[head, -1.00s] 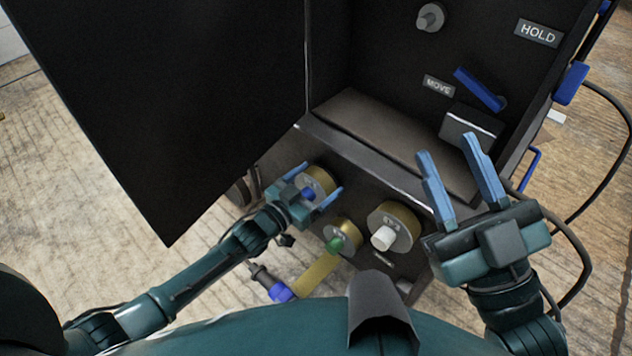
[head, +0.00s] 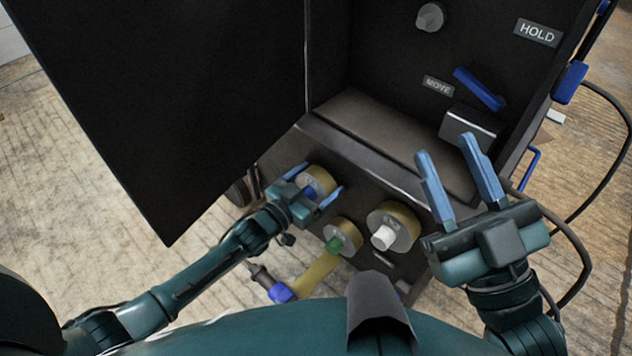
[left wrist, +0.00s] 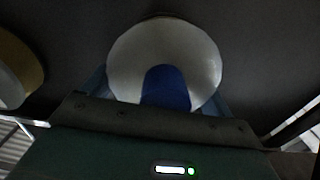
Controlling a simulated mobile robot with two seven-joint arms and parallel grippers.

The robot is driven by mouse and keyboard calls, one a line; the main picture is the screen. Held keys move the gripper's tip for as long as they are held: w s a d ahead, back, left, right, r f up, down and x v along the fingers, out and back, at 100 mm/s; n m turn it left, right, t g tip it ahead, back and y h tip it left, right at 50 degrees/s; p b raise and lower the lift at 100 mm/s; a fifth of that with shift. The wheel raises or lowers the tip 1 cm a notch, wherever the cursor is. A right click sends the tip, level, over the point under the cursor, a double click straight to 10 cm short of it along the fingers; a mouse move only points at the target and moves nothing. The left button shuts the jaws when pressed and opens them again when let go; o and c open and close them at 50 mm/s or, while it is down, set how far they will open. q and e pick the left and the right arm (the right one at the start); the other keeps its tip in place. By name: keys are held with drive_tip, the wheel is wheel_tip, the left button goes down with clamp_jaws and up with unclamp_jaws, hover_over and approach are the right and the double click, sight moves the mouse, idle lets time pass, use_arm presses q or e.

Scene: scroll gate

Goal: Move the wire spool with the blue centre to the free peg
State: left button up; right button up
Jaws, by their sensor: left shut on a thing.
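The wire spool with the blue centre (head: 320,178) is at the left of the dark cabinet's lower front panel, with a gold rim and pale face. It fills the middle of the left wrist view (left wrist: 190,65). My left gripper (head: 312,190) is shut on this spool, one finger on either side. Whether the spool still sits on a peg is hidden. My right gripper (head: 450,165) is open and empty, in front of the cabinet's right side.
A green-centred spool (head: 343,236) and a larger white-centred spool (head: 393,228) sit right of the held spool. A large black door (head: 170,90) stands open at left. A blue lever (head: 479,89) lies between the MOVE label (head: 438,86) and HOLD label (head: 538,32).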

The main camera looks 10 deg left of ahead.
use_arm(q)
drive_tip(key=shift+w+d+r, duration=0.25)
drive_tip(key=shift+w+r, duration=0.15)
drive_tip(key=shift+w, duration=0.1)
idle(0.6)
drive_tip(key=shift+s+a+f+p, duration=0.1)
drive_tip(key=shift+s+p, duration=0.25)
drive_tip(key=shift+s, duration=0.05)
idle(0.3)
drive_tip(key=shift+s+a, duration=0.1)
idle(0.6)
drive_tip(key=shift+w+d, duration=0.2)
drive_tip(key=shift+w, duration=0.25)
idle(0.7)
idle(0.7)
drive_tip(key=shift+s+a+p, duration=0.1)
drive_tip(key=shift+s+p, duration=0.3)
idle(0.7)
drive_tip(key=shift+s+a, duration=0.1)
drive_tip(key=shift+a, duration=0.05)
drive_tip(key=shift+p+v, duration=1.4)
drive_tip(key=shift+v, duration=1.05)
drive_tip(key=shift+p+v, duration=0.6)
drive_tip(key=shift+v, duration=0.75)
